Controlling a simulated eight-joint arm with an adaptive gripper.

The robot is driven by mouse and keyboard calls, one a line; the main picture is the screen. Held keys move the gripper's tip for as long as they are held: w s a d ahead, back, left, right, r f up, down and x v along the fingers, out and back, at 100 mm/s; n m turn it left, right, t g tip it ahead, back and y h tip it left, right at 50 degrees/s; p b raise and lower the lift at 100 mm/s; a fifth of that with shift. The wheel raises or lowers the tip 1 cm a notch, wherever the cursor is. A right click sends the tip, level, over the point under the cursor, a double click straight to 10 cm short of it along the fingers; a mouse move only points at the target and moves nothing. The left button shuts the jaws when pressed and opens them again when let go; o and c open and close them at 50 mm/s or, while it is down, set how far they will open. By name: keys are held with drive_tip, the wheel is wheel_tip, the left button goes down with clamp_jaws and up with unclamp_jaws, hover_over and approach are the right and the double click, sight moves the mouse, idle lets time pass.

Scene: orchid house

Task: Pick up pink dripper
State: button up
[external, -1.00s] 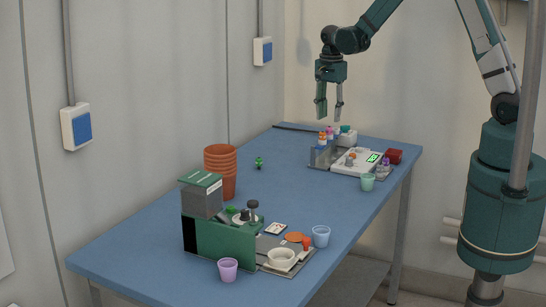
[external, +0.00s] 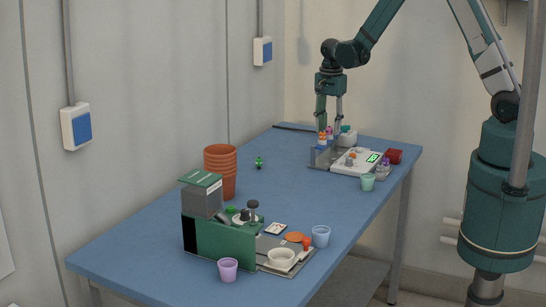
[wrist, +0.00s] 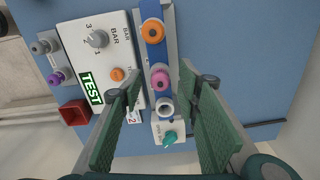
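The pink dripper (wrist: 160,78) is a round pink cap with a dark centre, seen from above in the wrist view. It stands in a blue rack (wrist: 152,55), between an orange dripper (wrist: 152,30) and a white round piece (wrist: 165,107). In the external view the pink dripper (external: 330,131) is small at the table's far end. My gripper (external: 329,121) is open and points down just above the rack. In the wrist view its two green fingers (wrist: 165,82) lie either side of the pink dripper, with nothing between them touching.
A white panel (wrist: 90,30) with knobs and a green TEST display lies left of the rack. A white box with a teal knob (wrist: 170,138) is close by. The blue table's middle (external: 300,190) is mostly clear.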

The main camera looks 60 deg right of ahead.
sight(324, 130)
idle(0.5)
drive_tip(key=c, duration=0.8)
drive_tip(key=shift+r, duration=0.15)
drive_tip(key=shift+r, duration=4.85)
